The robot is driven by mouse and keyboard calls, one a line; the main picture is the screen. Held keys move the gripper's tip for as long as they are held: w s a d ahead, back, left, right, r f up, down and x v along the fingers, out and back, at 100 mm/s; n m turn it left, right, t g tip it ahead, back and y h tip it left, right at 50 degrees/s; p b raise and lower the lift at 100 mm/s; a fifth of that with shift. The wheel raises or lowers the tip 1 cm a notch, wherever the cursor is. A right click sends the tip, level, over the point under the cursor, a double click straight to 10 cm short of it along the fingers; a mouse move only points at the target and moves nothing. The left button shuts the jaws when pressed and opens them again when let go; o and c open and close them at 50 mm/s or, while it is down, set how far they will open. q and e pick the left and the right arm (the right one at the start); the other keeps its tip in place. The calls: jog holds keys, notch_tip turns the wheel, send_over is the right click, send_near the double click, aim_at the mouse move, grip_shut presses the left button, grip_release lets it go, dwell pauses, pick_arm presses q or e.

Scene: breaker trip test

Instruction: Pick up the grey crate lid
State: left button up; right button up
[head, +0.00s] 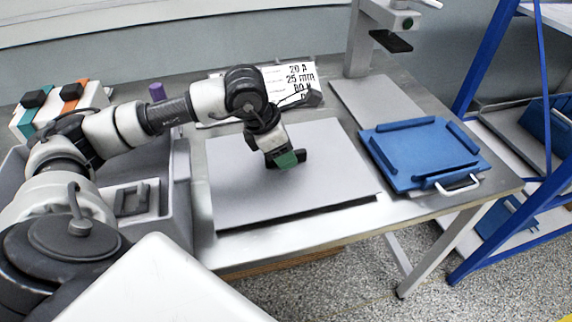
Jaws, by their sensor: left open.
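A large flat grey panel (330,190) lies on the metal workbench; it looks like the grey crate lid. A dark band shows along its front edge. My left gripper (286,160) points down over the middle-back part of the panel, with its jaws open. A green piece shows at its tip. I cannot tell whether the fingertips touch the panel. A grey crate (181,190) stands at the left, partly hidden behind my left arm. My right gripper is not in view.
A blue panel (420,150) with raised strips and a pale handle lies to the right. Behind it stands a grey stand (362,45). A printed sign (298,75) is at the back. Breaker-like boxes (62,105) stand at the far left. A blue-framed rack (490,60) is at the right.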

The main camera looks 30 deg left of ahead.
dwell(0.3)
pick_arm(q)
jog(key=shift+c, duration=0.3)
grip_shut()
